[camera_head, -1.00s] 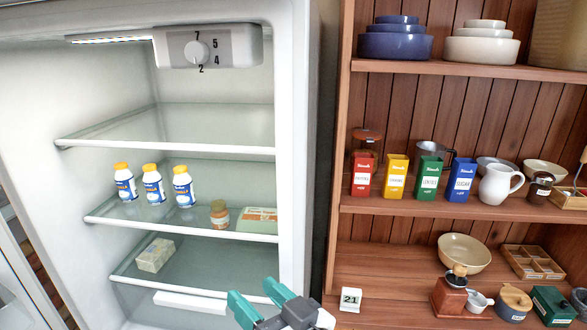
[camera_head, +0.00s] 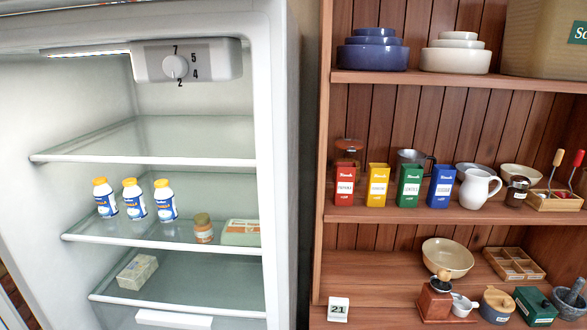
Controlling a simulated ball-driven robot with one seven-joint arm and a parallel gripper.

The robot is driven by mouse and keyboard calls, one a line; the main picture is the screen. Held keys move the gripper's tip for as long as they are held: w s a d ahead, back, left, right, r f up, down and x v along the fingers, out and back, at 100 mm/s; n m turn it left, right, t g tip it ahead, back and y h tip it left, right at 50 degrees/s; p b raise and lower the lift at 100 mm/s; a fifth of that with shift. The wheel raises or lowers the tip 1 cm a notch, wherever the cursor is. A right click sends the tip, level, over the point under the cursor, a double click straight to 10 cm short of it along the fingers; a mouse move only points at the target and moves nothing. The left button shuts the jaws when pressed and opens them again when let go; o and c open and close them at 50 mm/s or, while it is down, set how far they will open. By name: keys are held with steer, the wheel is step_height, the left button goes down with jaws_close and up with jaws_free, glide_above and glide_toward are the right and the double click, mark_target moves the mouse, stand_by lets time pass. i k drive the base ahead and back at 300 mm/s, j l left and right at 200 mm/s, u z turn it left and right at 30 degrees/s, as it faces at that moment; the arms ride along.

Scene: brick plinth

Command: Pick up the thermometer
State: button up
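I see nothing that I can clearly identify as a thermometer. A small white block marked "21" (camera_head: 338,309) stands at the left end of the lower wooden shelf, just right of the fridge; I cannot tell whether it is a thermometer. My gripper is out of view.
The open fridge (camera_head: 277,150) holds several white bottles (camera_head: 134,199), a jar (camera_head: 203,228), an egg carton (camera_head: 241,232) and a wrapped block (camera_head: 137,272). The wooden shelves (camera_head: 440,215) hold bowls, coloured tins (camera_head: 409,187), a white jug (camera_head: 479,188) and a grinder (camera_head: 435,300).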

mark_target(338, 307)
steer(key=i+l+u, duration=0.45)
steer(key=i+l, duration=0.4)
steer(key=l, duration=0.1)
